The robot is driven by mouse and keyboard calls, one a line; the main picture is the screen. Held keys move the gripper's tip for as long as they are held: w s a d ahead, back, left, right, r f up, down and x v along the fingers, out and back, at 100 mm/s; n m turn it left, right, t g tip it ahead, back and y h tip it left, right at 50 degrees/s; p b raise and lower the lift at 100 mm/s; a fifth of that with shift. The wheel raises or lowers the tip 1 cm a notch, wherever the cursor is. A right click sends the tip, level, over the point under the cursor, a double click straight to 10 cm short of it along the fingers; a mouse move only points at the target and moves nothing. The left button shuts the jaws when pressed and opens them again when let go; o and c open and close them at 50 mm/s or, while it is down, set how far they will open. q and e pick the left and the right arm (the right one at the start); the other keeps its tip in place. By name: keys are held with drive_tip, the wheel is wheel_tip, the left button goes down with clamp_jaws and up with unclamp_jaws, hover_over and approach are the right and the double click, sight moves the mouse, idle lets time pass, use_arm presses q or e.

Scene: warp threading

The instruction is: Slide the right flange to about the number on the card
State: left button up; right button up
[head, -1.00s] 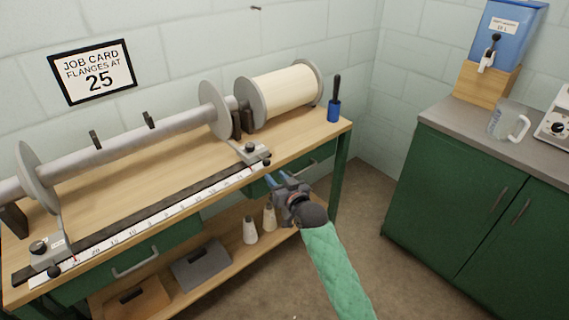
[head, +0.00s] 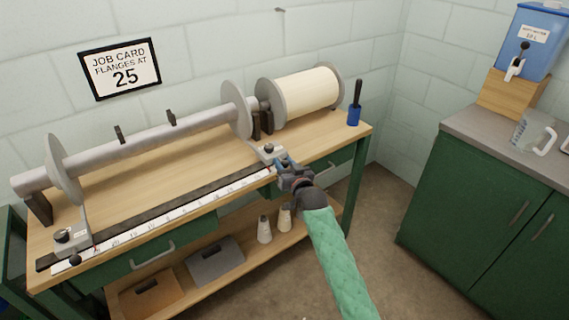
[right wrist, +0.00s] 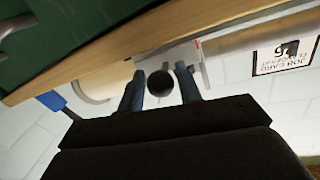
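The job card (head: 120,69) on the wall reads 25. The right flange (head: 238,111), a grey disc on the long roller, stands above its slide block (head: 267,152) at the right end of the scale (head: 180,211). My right gripper (head: 279,164) is at the front of that block. In the right wrist view, its two blue-grey fingers (right wrist: 157,92) stand apart on either side of a dark round knob (right wrist: 160,83), with narrow gaps showing. The knob is hidden behind the gripper in the head view. My left gripper is not in view.
The left flange (head: 63,169) and its block (head: 72,239) are at the bench's left end. A cream spool (head: 305,92) and a blue-handled tool (head: 354,108) are at the right. White cones (head: 264,229) stand on the lower shelf. The bench top (head: 160,165) is mostly bare.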

sight(268, 162)
drive_tip(key=shift+c, duration=0.4)
clamp_jaws()
drive_tip(key=shift+s+a, duration=0.25)
drive_tip(key=shift+a, duration=0.1)
drive_tip(key=s+a+p, duration=0.1)
drive_tip(key=s+a, duration=0.1)
drive_tip(key=a, duration=0.1)
drive_tip(key=shift+s+r+p, duration=0.1)
drive_tip(key=shift+p, duration=0.3)
drive_tip(key=shift+s+a, duration=0.1)
drive_tip(key=shift+a, duration=0.1)
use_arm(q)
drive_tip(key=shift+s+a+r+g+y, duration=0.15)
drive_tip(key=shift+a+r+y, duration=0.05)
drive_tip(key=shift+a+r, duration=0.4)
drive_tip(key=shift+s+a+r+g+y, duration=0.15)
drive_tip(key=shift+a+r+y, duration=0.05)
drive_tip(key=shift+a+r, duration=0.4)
use_arm(e)
drive_tip(key=shift+d, duration=0.1)
drive_tip(key=shift+o, duration=0.4)
unclamp_jaws()
